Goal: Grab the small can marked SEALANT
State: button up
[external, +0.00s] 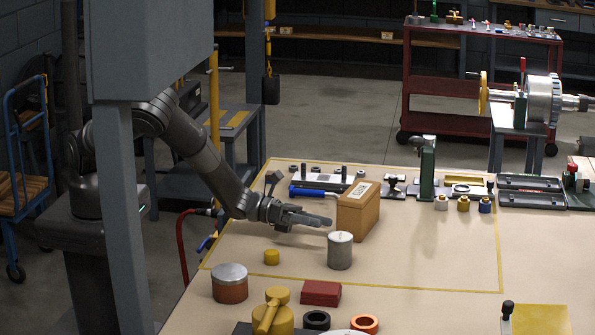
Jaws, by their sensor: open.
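A small grey metal can (340,252) stands upright on the table. No marking on it is readable from here, so I cannot tell whether it says SEALANT. A wider can (230,286) with a silver top and a reddish-brown side stands at the lower left; no marking is readable on it either. My gripper (325,219) points to the right, with its fingers just above and left of the grey can in the picture. It is open and holds nothing that I can see. Whether the fingers touch the box behind cannot be told.
A brown box (358,214) with a white label stands right behind the grey can. A small yellow cylinder (271,257), a red block (321,292) and a yellow object (273,312) lie nearer. Tools line the back. The table's right middle (440,260) is clear.

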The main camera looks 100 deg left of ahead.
aim_at(351, 248)
jog(key=d+m+h, duration=0.1)
jog(key=m, duration=0.1)
jog(key=d+f+m+h, duration=0.1)
jog(key=m, duration=0.1)
jog(key=s+d+f+m+h, duration=0.1)
jog(key=d+m+h, duration=0.1)
jog(key=shift+d+f+m, duration=0.1)
jog(key=shift+m, duration=0.3)
jog(key=x, duration=1)
jog(key=shift+w+d, duration=0.25)
jog(key=shift+d, duration=0.1)
jog(key=c, duration=1.2)
